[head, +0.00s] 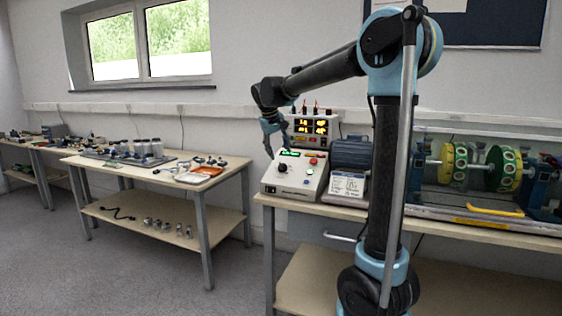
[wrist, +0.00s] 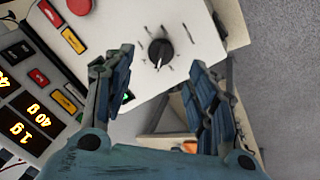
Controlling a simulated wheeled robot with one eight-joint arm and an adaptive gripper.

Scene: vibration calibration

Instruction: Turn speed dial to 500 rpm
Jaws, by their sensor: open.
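The speed dial (wrist: 160,54) is a round black knob with a pale pointer line, on the white sloped face of a control box (head: 294,180). In the head view the dial (head: 283,169) shows small on the front left of the box. My gripper (wrist: 162,78) is open and empty in the wrist view, its two blue-padded fingers apart. The dial lies beyond the fingertips, between them in the picture; I see no contact. In the head view my gripper (head: 275,148) is above the back left of the box. The scale marks around the dial are too blurred to read.
A red button (wrist: 80,7) and coloured keys sit on the box beside the dial. A display unit with lit yellow digits (head: 312,127) stands behind it. A motor (head: 351,153) and a rotor rig (head: 480,168) stand to the right.

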